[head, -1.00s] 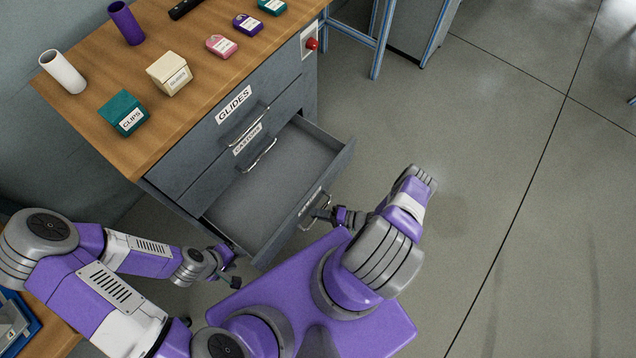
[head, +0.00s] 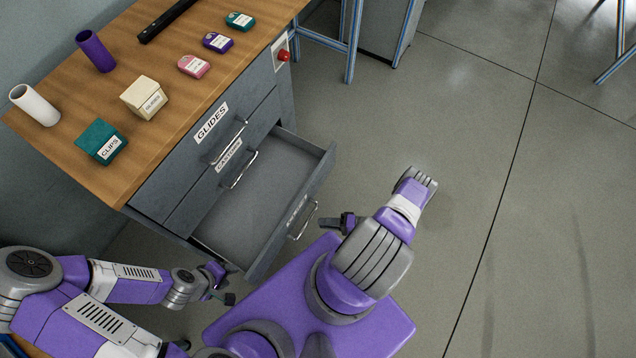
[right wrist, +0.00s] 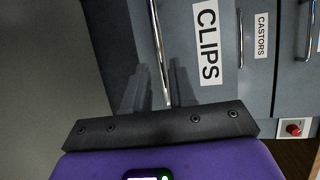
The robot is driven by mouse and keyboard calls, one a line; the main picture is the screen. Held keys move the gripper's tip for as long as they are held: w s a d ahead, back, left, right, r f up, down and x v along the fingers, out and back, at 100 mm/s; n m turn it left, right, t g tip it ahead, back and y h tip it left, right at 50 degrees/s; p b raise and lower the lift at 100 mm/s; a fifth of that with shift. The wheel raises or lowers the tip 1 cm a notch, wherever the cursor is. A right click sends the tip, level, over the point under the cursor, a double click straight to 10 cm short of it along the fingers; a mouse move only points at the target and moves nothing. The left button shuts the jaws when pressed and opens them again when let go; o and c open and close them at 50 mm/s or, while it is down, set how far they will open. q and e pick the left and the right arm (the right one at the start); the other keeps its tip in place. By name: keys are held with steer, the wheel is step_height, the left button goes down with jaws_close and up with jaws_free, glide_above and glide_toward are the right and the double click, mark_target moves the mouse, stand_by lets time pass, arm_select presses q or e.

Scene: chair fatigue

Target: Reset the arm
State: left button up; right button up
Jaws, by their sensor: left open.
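My right gripper (head: 347,222) is beside the handle (head: 303,221) of the open bottom drawer, with a visible gap between them in the head view. In the right wrist view its two dark fingers (right wrist: 158,88) stand apart, with the CLIPS drawer's handle (right wrist: 157,40) lined up between them and nothing held. My left gripper (head: 220,283) is open and empty, low beside the near corner of the open drawer (head: 250,205). The inside of that drawer looks empty.
The cabinet's GLIDES (head: 212,122) and CASTORS (head: 229,155) drawers are shut. Its wooden top (head: 150,60) carries a teal CLIPS box (head: 101,142), a cream box (head: 143,97), tubes and several small packs. A red button (head: 284,56) is on its side.

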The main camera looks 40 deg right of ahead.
stand_by(0.6)
steer(key=s+a+r+n+g+h+p, duration=0.1)
steer(key=a+r+n+g+p, duration=0.3)
steer(key=a+r+g, duration=0.8)
steer(key=w+a+r+n+h, duration=0.1)
steer(key=a+r+h, duration=0.1)
steer(key=r, duration=0.3)
steer(key=w+a+r+n+h, duration=0.2)
steer(key=r+h, duration=0.1)
steer(key=r, duration=0.3)
steer(key=shift+w+a+n+t+h, duration=0.15)
steer(key=shift+a+n+t+h, duration=0.15)
steer(key=shift+t+h, duration=0.1)
steer(key=shift+f, duration=0.1)
